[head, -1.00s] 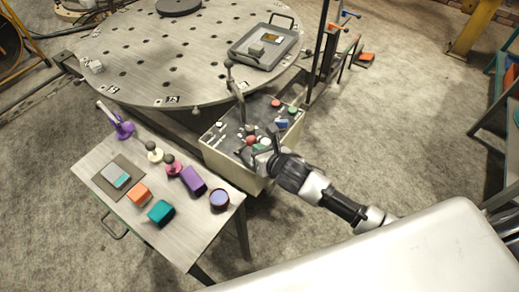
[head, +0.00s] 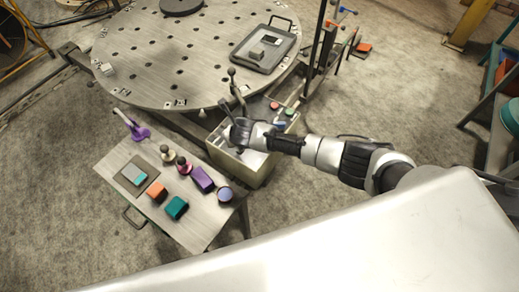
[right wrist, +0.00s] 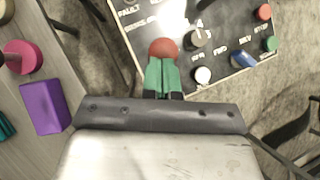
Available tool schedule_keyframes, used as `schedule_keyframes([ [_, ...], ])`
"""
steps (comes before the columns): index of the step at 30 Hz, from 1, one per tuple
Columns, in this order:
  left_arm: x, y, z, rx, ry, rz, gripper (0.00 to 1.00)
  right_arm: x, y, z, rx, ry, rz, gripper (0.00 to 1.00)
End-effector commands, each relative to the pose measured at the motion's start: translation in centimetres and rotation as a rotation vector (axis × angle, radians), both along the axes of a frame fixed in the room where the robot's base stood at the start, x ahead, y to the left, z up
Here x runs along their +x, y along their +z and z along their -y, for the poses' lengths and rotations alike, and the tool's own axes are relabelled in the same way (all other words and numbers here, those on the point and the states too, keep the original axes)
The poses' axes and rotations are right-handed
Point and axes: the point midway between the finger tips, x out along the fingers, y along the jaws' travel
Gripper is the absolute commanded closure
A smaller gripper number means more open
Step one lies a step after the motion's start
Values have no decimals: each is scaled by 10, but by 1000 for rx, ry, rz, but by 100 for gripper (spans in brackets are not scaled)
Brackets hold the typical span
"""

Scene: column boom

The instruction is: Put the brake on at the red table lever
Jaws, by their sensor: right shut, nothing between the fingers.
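The red ball knob (right wrist: 163,48) of a lever on the control panel shows in the right wrist view, just beyond my fingertips. My right gripper (right wrist: 162,72) has teal fingers that are shut together with nothing between them. Its tips are very close to the knob; I cannot tell whether they touch it. In the head view my right gripper (head: 232,130) is over the left part of the control box (head: 240,168), and hides the red knob. My left gripper is not in view.
The panel (right wrist: 140,15) also has a black selector (right wrist: 197,40), a white knob (right wrist: 203,75), a blue switch (right wrist: 243,59), and red and green buttons. Dark levers (head: 232,73) rise behind. A side table (head: 190,220) with several small items stands left, the round table (head: 150,60) behind.

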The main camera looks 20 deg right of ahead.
Motion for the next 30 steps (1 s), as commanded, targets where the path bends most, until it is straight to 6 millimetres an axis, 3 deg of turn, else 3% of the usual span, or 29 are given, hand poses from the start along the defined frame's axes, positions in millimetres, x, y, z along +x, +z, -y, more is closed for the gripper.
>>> schedule_keyframes([
  [12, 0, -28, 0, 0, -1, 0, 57, 31, -7, -25, 2, -1, 2, 100],
  [30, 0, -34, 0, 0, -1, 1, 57, 40, -8, -32, 3, 0, 1, 100],
])
